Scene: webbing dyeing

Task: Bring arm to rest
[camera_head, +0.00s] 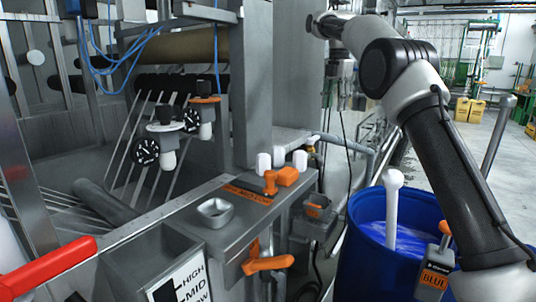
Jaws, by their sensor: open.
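My arm (445,150) rises from the lower right, bends at a dark elbow joint at the top and reaches left to its wrist (328,25). What looks like my gripper (338,100) hangs below the wrist, in front of the grey machine's right side. It is small and partly blends with the fittings behind it. Its fingers look apart, and I see nothing held between them. It is above and left of the blue barrel, apart from it.
A blue barrel (350,262) of blue liquid, with a white stick (392,215) upright in it, stands below my arm. The grey machine (130,235) with gauges, orange valve handles (267,263) and a red lever (45,268) fills the left. Open floor (500,150) lies right.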

